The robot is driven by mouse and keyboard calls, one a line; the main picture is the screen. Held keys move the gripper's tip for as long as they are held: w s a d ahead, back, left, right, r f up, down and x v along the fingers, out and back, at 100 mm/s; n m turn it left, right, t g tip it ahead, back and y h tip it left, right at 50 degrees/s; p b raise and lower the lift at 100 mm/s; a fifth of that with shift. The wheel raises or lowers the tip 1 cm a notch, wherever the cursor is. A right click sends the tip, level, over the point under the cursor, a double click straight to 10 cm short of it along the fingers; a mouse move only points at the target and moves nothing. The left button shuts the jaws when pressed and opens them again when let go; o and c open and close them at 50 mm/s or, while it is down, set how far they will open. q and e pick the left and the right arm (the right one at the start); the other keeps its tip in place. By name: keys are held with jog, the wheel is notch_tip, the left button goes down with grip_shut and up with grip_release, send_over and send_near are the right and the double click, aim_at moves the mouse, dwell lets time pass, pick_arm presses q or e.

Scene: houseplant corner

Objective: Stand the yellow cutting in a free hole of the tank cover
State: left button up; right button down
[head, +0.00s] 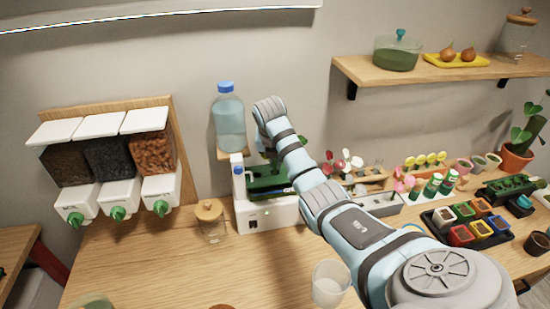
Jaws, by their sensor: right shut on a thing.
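My right arm reaches from the lower right up to the middle. Its gripper (266,160) is mostly hidden behind my forearm, near the white machine (268,216) with the dark green tray. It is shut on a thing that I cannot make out. Several yellow round-headed pieces (431,159) stand in a row in an orange holder at the right; I cannot tell whether one is the yellow cutting. My left gripper is not in view.
A blue-capped water bottle (229,120) stands above the white machine. A lidded jar (210,220) and a clear cup (329,283) stand on the table. Colored pots (474,233) fill a black tray at the right. The front left table is mostly clear.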

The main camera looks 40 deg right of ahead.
jog(key=shift+f, duration=0.1)
dwell(0.3)
jog(key=c, duration=1.3)
grip_release()
jog(key=shift+r, duration=3.55)
